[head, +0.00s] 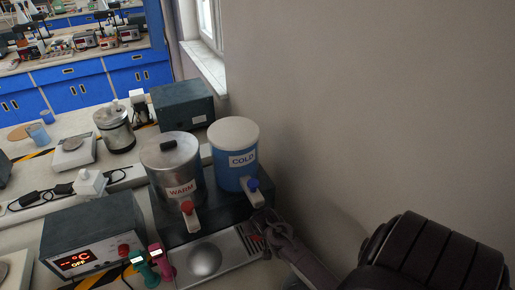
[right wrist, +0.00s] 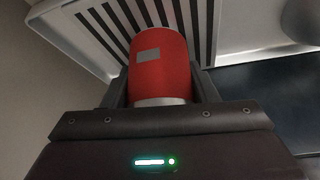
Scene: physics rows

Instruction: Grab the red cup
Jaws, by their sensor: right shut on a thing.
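The red cup (right wrist: 160,70) sits between the two fingers of my right gripper (right wrist: 160,90) in the right wrist view. It has a grey patch on its side and a pale band at the near end. The fingers are shut on it, over a slotted metal drip tray (right wrist: 85,30). In the head view my right gripper (head: 262,232) is at the tray's right end, below the COLD dispenser (head: 234,165). My left gripper is not in view.
A WARM steel dispenser (head: 172,170) stands left of the COLD one. A temperature controller box (head: 95,238) and small green and pink items are at the front left. A wall (head: 370,110) bounds the right side. A scale (head: 74,150) stands further back.

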